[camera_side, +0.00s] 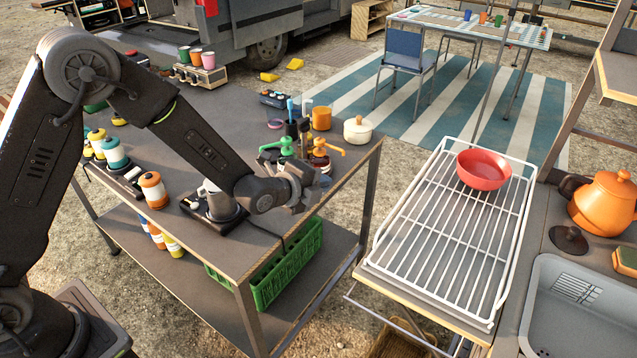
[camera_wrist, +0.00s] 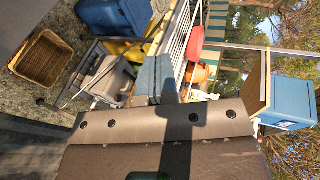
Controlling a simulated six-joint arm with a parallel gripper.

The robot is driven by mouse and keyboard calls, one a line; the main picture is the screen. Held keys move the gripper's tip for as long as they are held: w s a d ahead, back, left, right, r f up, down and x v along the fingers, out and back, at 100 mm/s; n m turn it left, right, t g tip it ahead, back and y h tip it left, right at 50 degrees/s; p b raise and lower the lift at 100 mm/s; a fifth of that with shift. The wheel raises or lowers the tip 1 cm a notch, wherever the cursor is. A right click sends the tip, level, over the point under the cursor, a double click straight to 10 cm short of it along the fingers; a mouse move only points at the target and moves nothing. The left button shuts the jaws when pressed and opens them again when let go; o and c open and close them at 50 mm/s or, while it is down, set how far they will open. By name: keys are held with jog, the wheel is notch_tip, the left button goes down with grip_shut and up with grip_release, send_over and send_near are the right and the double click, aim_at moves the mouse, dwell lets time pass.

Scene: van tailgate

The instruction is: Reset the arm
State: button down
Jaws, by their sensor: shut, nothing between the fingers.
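My arm reaches in from the left in the side view, over the dark work table (camera_side: 225,110). My gripper (camera_side: 306,188) is above the table's right part, near its front edge, shut and empty. In the wrist view its two grey fingers (camera_wrist: 157,78) lie together, with nothing between them. A red bowl (camera_side: 483,169) sits on the white wire rack (camera_side: 440,240) to the right, well apart from my gripper. The bowl also shows in the wrist view (camera_wrist: 196,42).
Pump bottles (camera_side: 318,150), a cream pot (camera_side: 357,131) and an orange mug (camera_side: 321,118) stand behind my gripper. Jars (camera_side: 153,190) line the table's left. A green crate (camera_side: 285,268) is below. An orange kettle (camera_side: 604,203) and sink (camera_side: 580,300) are at right.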

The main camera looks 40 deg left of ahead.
jog(key=s+a+r+n+g+y, duration=0.1)
jog(key=s+a+r+n+g, duration=0.15)
jog(key=s+r+n, duration=0.35)
jog(key=s+a+r+n+g+y, duration=0.1)
jog(key=s+a+r+n, duration=0.2)
jog(key=s+r, duration=0.3)
jog(key=s+a+r+n+g, duration=0.2)
jog(key=s+n, duration=0.3)
jog(key=s, duration=0.5)
jog(key=s+a+r+n+g, duration=0.2)
jog(key=s+n, duration=0.4)
jog(key=s, duration=0.4)
jog(key=shift+s+a+r+y, duration=0.3)
jog(key=shift+s+r, duration=0.1)
jog(key=shift+r, duration=0.15)
jog(key=shift+g, duration=0.25)
